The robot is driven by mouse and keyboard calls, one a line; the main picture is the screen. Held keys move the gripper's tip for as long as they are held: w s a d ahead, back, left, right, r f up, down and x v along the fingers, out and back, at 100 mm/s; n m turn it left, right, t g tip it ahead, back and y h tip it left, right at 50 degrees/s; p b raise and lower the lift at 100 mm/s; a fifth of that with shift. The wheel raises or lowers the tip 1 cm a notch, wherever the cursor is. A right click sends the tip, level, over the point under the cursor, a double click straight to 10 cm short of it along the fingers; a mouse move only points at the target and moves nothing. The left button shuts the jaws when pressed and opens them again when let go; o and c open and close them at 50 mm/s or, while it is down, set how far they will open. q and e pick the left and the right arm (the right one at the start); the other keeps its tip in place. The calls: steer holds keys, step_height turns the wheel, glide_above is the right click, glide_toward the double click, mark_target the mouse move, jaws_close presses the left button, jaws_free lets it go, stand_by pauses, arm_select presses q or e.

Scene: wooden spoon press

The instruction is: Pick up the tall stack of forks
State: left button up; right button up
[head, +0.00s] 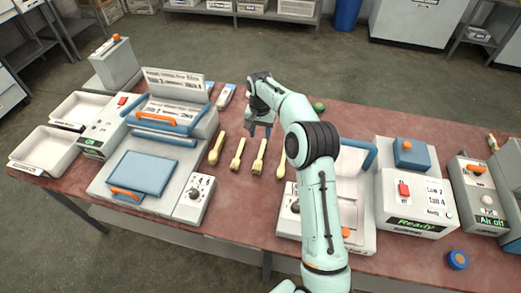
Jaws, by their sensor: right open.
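Several pale yellow wooden cutlery stacks lie in a row on the red-brown table (235,195). They are a leftmost stack (216,148), a second stack (238,155), a third stack (259,157) and a rightmost stack (281,166), partly beside my arm. At this size I cannot tell for sure which is the tall stack of forks. My right gripper (260,131) is open, points down and is empty. It is just beyond the far end of the third stack, apparently above the table. My left gripper is not in view.
A press with a blue plate (142,172) and a control box (194,199) stand left of the stacks. Another machine (357,215) stands right, partly behind my arm. White trays (45,151) are far left. A "Ready" box (416,204) is right.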

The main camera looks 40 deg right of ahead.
mark_target(260, 155)
steer(key=f, duration=0.8)
steer(key=shift+s+a+b, duration=0.15)
steer(key=shift+s+b, duration=0.05)
steer(key=shift+b, duration=0.2)
steer(key=f, duration=0.4)
steer(key=shift+s+a+f, duration=0.1)
steer(key=shift+s+a, duration=0.1)
steer(key=shift+w+f, duration=0.1)
steer(key=shift+f, duration=0.4)
jaws_close()
